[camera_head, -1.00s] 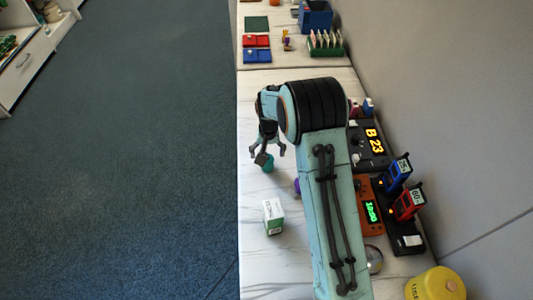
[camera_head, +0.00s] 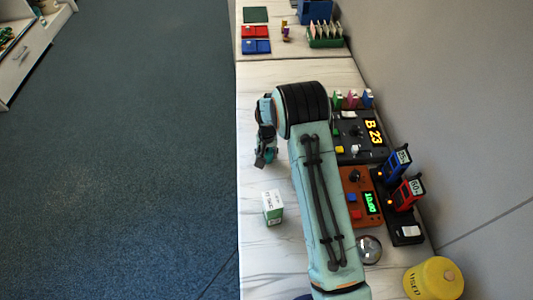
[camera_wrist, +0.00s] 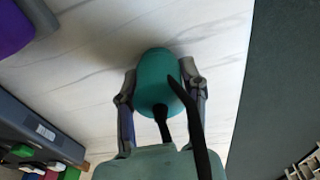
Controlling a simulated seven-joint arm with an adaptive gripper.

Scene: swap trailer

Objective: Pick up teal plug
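The teal plug (camera_wrist: 156,72) is a rounded teal piece seen in the wrist view between the two fingers of my gripper (camera_wrist: 160,88). Both fingers lie close against its sides and appear to touch it. In the head view, my gripper (camera_head: 265,158) is over the left part of the white table, and only a little teal shows at its fingers. A dark cable-like strip crosses the plug's near right side in the wrist view. I cannot tell how far the plug is above the table.
A green-and-white box (camera_head: 273,207) stands nearer on the table (camera_head: 262,250). To the right are a black "B 23" unit (camera_head: 357,140), an orange unit (camera_head: 362,192) and blue (camera_head: 396,167) and red (camera_head: 406,193) handhelds. A purple object (camera_wrist: 14,28) shows in the wrist view.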

